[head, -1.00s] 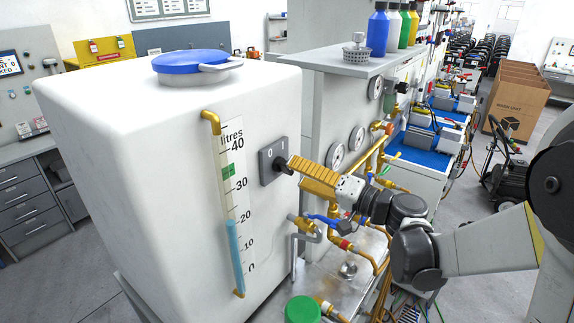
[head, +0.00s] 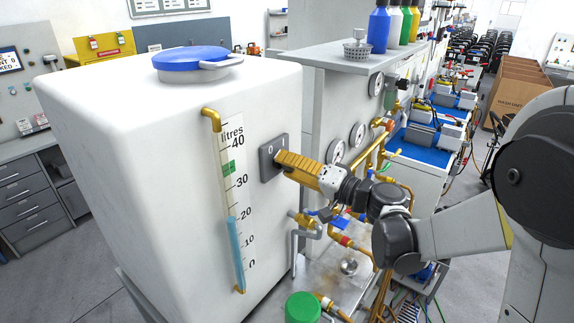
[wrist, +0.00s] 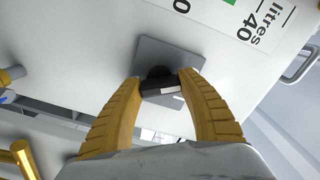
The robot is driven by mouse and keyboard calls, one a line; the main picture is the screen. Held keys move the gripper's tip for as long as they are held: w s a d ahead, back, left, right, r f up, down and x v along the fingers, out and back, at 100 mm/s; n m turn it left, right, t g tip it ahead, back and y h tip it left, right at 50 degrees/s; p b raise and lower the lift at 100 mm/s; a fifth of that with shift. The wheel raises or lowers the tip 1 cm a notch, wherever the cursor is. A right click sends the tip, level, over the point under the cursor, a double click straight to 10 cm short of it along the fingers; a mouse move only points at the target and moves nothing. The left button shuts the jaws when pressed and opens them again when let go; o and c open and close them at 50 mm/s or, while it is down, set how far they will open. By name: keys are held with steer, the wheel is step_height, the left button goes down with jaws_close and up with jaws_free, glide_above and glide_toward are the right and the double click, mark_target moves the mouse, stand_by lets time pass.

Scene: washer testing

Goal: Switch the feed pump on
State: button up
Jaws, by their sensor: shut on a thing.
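The pump switch is a grey square plate (head: 266,159) on the side of the white tank (head: 140,190), with a "0" mark visible at its upper left. In the wrist view its plate (wrist: 184,58) carries a black rotary knob (wrist: 160,88). My gripper (head: 283,162) is at the plate, its two yellow fingers on either side of the knob. In the wrist view my gripper (wrist: 160,84) is shut on the knob. The fingers hide most of the knob in the head view, and its exact setting is hard to tell.
A level gauge (head: 233,215) marked in litres runs down the tank left of the switch. Brass pipes and valves (head: 306,224) sit below my gripper. A grey panel with round gauges (head: 357,134) stands to the right. A green cap (head: 302,308) is low in front.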

steer(key=shift+m, duration=0.3)
steer(key=m+b, duration=0.3)
steer(key=m, duration=0.2)
steer(key=m+b, duration=0.2)
steer(key=m, duration=0.4)
steer(key=shift+r, duration=0.1)
steer(key=shift+m, duration=0.3)
stand_by(0.4)
steer(key=o, duration=1.2)
steer(key=shift+c, duration=0.2)
steer(key=v, duration=1.2)
